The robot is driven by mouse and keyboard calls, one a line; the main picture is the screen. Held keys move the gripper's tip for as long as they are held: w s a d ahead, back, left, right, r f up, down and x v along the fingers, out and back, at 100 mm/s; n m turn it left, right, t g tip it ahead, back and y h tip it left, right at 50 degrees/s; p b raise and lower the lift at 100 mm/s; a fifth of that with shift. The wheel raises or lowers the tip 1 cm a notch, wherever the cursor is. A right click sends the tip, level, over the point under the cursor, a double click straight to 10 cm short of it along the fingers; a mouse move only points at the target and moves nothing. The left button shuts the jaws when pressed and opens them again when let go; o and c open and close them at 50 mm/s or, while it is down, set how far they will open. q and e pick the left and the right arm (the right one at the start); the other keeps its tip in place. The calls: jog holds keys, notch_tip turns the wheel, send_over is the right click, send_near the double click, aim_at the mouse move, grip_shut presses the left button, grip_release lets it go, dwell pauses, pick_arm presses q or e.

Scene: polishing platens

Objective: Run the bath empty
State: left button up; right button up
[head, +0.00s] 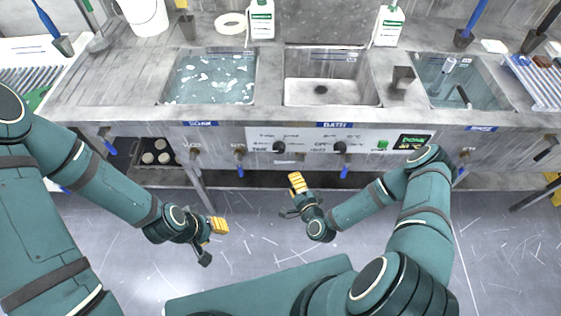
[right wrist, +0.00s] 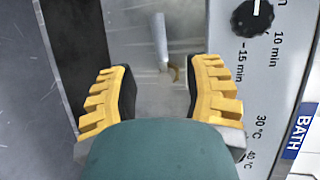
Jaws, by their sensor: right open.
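The bath (head: 333,101) is the middle basin, above the blue BATH label. Its pale floor and dark round drain show, and I make out no clear water surface in it. My right gripper (head: 297,184) is below the front panel under the bath. In the right wrist view it (right wrist: 160,95) is open, with yellow-padded fingers apart. A grey metal lever (right wrist: 160,38) with a small brass-coloured end lies beyond the fingers, in the gap between them; I see no contact. My left gripper (head: 218,226) hangs over the floor at left, away from the bench; its opening is unclear.
The control panel (head: 310,139) carries dark knobs, a green button (head: 383,145) and a lit green display (head: 413,141). Blue-handled valves (head: 343,167) hang along the bench front. The left basin (head: 211,77) holds foamy water; the right basin (head: 440,70) holds water. The floor ahead is clear.

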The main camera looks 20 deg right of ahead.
aim_at(284, 164)
jog(key=b+x, duration=0.1)
jog(key=x, duration=1)
jog(key=shift+b, duration=0.3)
grip_shut()
